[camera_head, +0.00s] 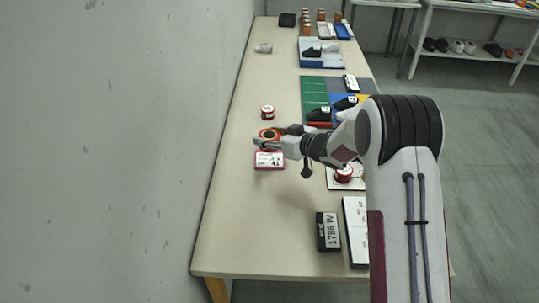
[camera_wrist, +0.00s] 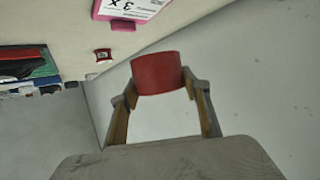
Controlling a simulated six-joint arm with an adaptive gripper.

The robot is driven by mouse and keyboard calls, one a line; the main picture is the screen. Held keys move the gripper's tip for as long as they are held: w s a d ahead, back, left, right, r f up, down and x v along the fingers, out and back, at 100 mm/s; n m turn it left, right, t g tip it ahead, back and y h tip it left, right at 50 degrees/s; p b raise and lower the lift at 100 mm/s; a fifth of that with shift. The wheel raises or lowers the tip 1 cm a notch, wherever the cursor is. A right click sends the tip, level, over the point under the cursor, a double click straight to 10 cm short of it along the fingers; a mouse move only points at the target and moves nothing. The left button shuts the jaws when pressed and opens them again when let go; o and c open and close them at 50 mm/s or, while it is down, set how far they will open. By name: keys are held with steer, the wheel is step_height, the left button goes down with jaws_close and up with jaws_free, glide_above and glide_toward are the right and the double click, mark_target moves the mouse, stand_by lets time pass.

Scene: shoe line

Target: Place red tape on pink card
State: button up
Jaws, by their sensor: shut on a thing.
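My gripper (camera_head: 270,139) is shut on a red tape roll (camera_wrist: 157,73), which sits between the fingertips in the wrist view. In the head view this tape (camera_head: 267,133) is partly covered by the gripper, close beyond the pink card. The pink card (camera_head: 269,165) lies on the table with a white label; part of it shows at the top of the wrist view (camera_wrist: 123,25), apart from the held tape. The height of the tape above the table is hard to tell.
Another red roll (camera_head: 267,112) stands behind the gripper. One more (camera_head: 343,174) is on a white card (camera_head: 331,184) at right. A black box (camera_head: 328,231) and white box (camera_head: 355,232) lie nearer. Green trays (camera_head: 314,90) are farther back. The wall (camera_head: 120,150) borders the table's left; its near left is clear.

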steer(key=shift+f, duration=2.05)
steer(key=shift+f, duration=1.85)
steer(key=shift+f, duration=0.15)
steer(key=o, duration=1.1)
steer(key=shift+s+d+r, duration=0.2)
steer(key=shift+d+r, duration=0.1)
steer(key=v, duration=1.1)
steer(key=shift+s+r, duration=0.1)
steer(key=shift+s, duration=0.05)
steer(key=shift+d, duration=0.1)
